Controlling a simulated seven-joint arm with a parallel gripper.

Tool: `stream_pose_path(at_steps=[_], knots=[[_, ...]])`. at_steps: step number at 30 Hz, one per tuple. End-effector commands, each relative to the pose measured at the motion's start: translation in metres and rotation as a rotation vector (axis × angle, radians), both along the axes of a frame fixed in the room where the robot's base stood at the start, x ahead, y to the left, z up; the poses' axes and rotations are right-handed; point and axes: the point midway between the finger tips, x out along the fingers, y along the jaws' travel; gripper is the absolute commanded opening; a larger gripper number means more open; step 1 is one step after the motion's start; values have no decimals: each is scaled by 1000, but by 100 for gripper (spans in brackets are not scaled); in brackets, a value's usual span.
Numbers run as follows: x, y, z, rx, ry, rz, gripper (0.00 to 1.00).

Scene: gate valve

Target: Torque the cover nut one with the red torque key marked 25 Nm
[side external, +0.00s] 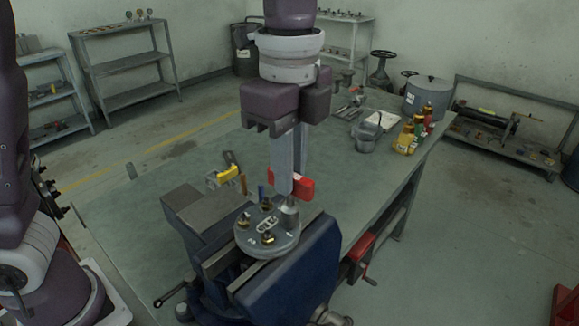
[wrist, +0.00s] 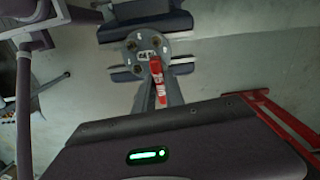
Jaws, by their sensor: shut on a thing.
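My gripper (side external: 291,188) points straight down over the cover's right side and is shut on the red torque key (side external: 306,186). The key's grey socket (side external: 290,214) is at the cover's right edge and hides whatever is under it; I cannot tell whether it is seated on a nut. In the wrist view the red key (wrist: 157,80) reaches over the cover (wrist: 153,50). Its marking is unreadable.
A yellow tool (side external: 228,175) lies on the bench behind the vise. A grey pot (side external: 367,133), a white tray (side external: 382,118) and coloured bottles (side external: 408,138) stand at the far right. The bench's left part (side external: 135,215) is clear.

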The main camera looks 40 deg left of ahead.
Motion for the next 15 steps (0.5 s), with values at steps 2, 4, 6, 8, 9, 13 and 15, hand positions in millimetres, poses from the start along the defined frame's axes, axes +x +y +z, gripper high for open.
stream_pose_path(at_steps=[2,4,6,8,9,13,15], knots=[[0,0,0,-1,0,-101,0],[0,0,0,-1,0,-135,0],[0,0,0,-1,0,-135,0],[0,0,0,-1,-1,-134,0],[0,0,0,-1,0,-134,0],[1,0,0,-1,0,-318,0],[1,0,0,-1,0,-431,0]])
